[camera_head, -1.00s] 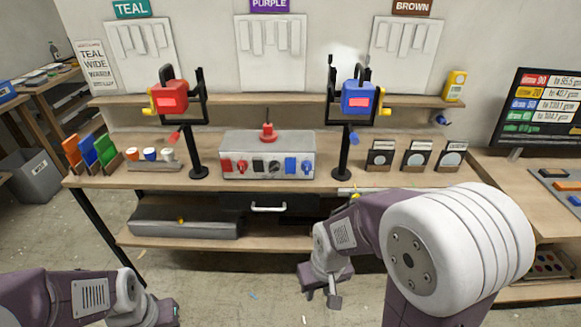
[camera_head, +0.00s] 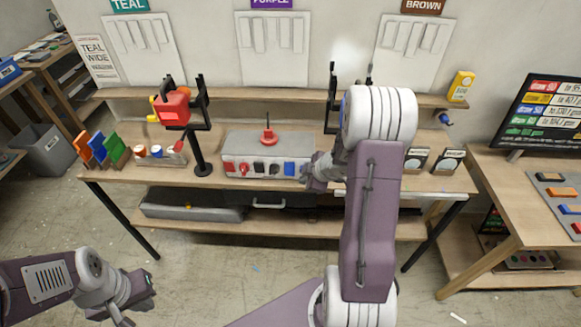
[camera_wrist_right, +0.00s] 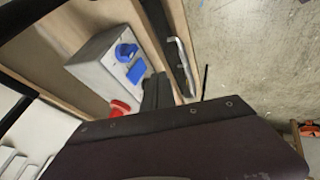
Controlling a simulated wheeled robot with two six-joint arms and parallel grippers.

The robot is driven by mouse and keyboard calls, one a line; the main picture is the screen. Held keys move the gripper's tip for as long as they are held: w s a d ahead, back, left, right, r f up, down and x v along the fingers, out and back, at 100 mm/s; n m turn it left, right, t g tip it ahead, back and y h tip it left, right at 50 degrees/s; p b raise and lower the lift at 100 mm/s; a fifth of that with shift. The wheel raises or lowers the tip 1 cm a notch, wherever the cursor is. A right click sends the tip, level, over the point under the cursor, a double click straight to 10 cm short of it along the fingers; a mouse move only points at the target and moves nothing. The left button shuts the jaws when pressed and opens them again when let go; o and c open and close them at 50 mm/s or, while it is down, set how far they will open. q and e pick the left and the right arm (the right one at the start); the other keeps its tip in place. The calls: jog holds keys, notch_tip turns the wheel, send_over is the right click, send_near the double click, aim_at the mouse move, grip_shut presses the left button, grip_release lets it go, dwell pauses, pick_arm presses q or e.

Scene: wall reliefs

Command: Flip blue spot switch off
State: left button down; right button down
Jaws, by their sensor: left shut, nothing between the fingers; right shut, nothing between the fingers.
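The grey control box (camera_head: 250,145) stands on the bench with a row of red, black and blue controls on its front. Its blue switch (camera_head: 289,168) shows just left of my right gripper (camera_head: 311,180); the blue knob beside it is hidden there by the gripper. In the wrist view the blue knob (camera_wrist_right: 126,50) and blue switch (camera_wrist_right: 137,71) show on the box, close to my shut fingers (camera_wrist_right: 158,90); contact cannot be told. The blue spot lamp (camera_head: 343,104) is mostly hidden behind my right arm. My left gripper (camera_head: 125,312) is shut and empty, low at left.
The red spot lamp (camera_head: 173,108) hangs on a black stand left of the box. Coloured cards (camera_head: 104,148) and cups (camera_head: 156,152) stand at left. A drawer handle (camera_head: 268,205) is below the bench top.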

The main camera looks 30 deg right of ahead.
aim_at(290, 169)
jog(key=w+d+f, duration=0.1)
jog(key=w+f, duration=0.8)
jog(key=shift+w+d, duration=0.2)
jog(key=shift+d, duration=0.05)
jog(key=shift+f, duration=0.1)
